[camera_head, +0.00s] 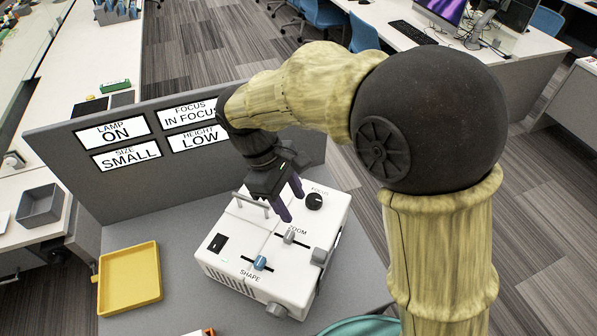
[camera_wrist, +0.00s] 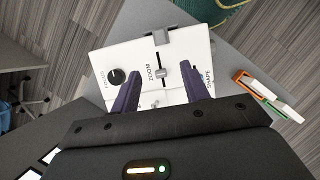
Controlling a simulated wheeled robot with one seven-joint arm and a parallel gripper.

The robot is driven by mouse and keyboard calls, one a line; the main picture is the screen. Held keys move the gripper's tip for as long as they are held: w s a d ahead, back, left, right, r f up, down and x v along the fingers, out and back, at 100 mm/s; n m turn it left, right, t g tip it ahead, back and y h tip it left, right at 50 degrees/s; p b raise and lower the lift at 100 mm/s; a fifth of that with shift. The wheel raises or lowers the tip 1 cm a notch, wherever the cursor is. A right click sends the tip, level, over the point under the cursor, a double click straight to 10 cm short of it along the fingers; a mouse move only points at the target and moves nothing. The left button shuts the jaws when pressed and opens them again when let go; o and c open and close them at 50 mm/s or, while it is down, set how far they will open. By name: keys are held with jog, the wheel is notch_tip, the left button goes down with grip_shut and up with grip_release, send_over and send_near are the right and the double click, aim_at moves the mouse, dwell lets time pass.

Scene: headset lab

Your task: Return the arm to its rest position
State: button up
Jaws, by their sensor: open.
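My gripper (camera_head: 290,201) hangs over the white control box, with its two dark purple fingers apart and nothing between them. In the wrist view my gripper (camera_wrist: 158,92) frames the zoom slider (camera_wrist: 160,72) from above, and I cannot tell how high the fingertips are. The white control box (camera_head: 225,262) bears a focus knob (camera_head: 314,201), a zoom slider (camera_head: 290,236), a blue shape slider (camera_head: 260,263) and a black switch (camera_head: 218,243). My arm reaches in from the right, bent at a large dark joint.
A grey panel (camera_head: 80,178) behind the box carries signs reading lamp on, focus in focus, size small and height low. A yellow tray (camera_head: 128,280) lies left of the box. A grey bin (camera_head: 41,205) stands further left. A teal object (camera_head: 358,326) is at the bottom edge.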

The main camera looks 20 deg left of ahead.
jog(key=w+d+f+m+t+y, duration=0.1)
jog(key=d+f+m+y, duration=0.1)
jog(key=d+m, duration=0.6)
jog(key=w+d+f+m+t+y, duration=0.1)
jog(key=d+m, duration=0.7)
jog(key=d, duration=1.2)
notch_tip(320, 180, down, 2)
jog(key=shift+d+f+t+y, duration=0.25)
jog(key=shift+d+t+y, duration=0.05)
jog(key=shift+t+y, duration=0.35)
jog(key=shift+s+a, duration=0.1)
jog(key=shift+s, duration=0.05)
jog(key=shift+c, duration=1)
